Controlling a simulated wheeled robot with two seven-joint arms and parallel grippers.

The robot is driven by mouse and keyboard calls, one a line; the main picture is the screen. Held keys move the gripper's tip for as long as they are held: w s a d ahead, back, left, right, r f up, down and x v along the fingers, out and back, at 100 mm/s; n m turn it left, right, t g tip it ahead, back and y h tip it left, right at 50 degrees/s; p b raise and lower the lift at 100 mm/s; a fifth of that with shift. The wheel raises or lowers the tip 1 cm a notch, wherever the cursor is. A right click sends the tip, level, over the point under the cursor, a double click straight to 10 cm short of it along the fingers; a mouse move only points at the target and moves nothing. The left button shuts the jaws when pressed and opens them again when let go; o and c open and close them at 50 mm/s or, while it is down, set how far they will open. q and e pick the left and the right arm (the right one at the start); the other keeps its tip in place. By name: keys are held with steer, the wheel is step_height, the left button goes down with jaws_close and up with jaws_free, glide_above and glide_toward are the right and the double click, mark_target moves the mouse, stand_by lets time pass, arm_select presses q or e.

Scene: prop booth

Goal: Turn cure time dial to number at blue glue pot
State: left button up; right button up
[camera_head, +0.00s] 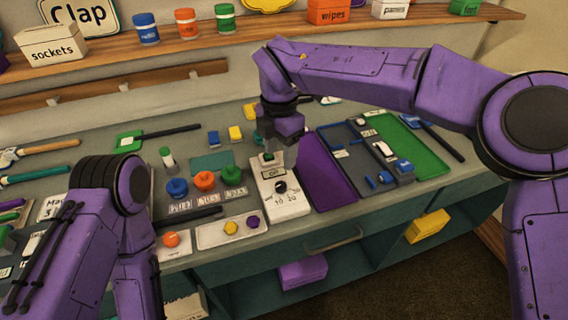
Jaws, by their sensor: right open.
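The cure time dial is a dark round knob (280,187) on a pale box (293,207) near the counter's front. Numbers are printed around the knob, too small to read surely. The blue glue pot (177,188) stands left of it, beside an orange pot (204,181) and a green pot (231,175). Small number cards (180,207) lie before the pots; their digits are too blurred to read. My right gripper (276,156) points down, open, over the back of the box, behind the knob and apart from it. My left arm is at lower left; its gripper is hidden.
A tray (229,232) with yellow and purple knobs lies left of the dial box. Purple, dark and green trays (427,158) lie to its right. A dark-handled tool (190,218) lies before the cards. Shelves (130,73) line the wall behind.

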steer(key=p, duration=0.1)
glide_above(281, 184)
steer(key=f, duration=0.4)
steer(key=shift+s+a+f, duration=0.15)
steer(key=shift+s+f, duration=0.1)
steer(key=f, duration=0.1)
steer(key=f+p, duration=0.1)
steer(key=f, duration=0.2)
steer(key=shift+w+d+f, duration=0.25)
steer(key=shift+w+f, duration=0.1)
steer(key=shift+f, duration=0.05)
steer(key=shift+s+a+f, duration=0.1)
steer(key=shift+f, duration=0.35)
arm_select(q)
steer(key=shift+s+a+r, duration=0.1)
steer(key=shift+s+r, duration=0.05)
steer(key=shift+r, duration=0.45)
steer(key=shift+s+a+r, duration=0.1)
steer(key=shift+r, duration=0.5)
arm_select(e)
steer(key=c, duration=1.1)
